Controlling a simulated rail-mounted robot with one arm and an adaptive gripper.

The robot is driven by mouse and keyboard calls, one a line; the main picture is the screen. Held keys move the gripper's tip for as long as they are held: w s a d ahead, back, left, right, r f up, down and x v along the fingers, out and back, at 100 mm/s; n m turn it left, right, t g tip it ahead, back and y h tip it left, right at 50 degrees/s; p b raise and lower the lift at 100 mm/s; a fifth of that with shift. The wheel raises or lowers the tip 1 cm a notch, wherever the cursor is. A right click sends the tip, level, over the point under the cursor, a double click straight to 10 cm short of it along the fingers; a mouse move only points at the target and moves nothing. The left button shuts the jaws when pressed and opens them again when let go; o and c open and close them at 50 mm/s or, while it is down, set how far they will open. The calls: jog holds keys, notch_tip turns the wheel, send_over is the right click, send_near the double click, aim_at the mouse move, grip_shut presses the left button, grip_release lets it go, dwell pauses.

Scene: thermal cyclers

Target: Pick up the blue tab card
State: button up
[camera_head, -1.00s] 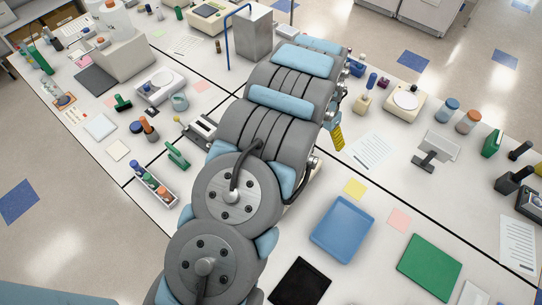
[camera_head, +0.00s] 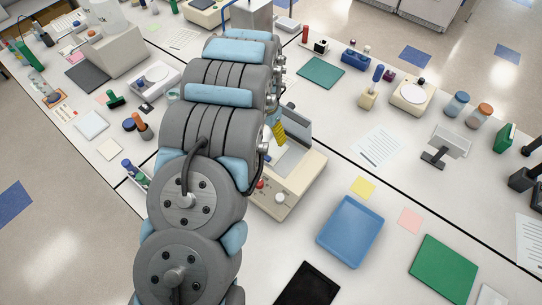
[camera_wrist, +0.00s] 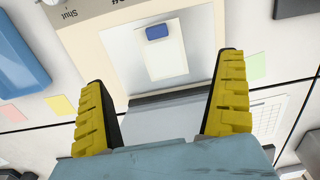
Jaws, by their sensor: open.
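The blue tab card shows in the wrist view as a white card (camera_wrist: 165,58) with a blue tab (camera_wrist: 159,32) at its top end. It lies on a pale flat surface of a beige machine (camera_wrist: 92,38). The same beige machine (camera_head: 287,194) stands on the bench in the head view, partly behind my arm. My gripper (camera_wrist: 163,70) is open, its yellow fingers spread to either side of the card's lower end in the picture. Nothing is between the fingers that I can see held. In the head view one yellow finger (camera_head: 278,131) shows above the machine; the card is not clearly visible there.
A blue tray (camera_head: 349,230), a yellow note (camera_head: 362,187) and a black tablet (camera_head: 307,285) lie near the machine. A green mat (camera_head: 321,72) is behind it. Printed paper (camera_head: 377,145) lies to its right.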

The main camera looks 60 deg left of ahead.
jog(key=b, duration=0.3)
send_near(267, 156)
jog(key=shift+w+a+f, duration=0.15)
jog(key=shift+a+f, duration=0.1)
notch_tip(267, 156, down, 3)
jog(key=shift+r+b, duration=0.1)
jog(key=shift+b, duration=0.6)
jog(key=shift+p, duration=0.45)
jog(key=shift+d+f+p, duration=0.2)
jog(key=shift+f+p, duration=0.55)
jog(key=shift+f, duration=2.65)
jog(key=c, duration=1.7)
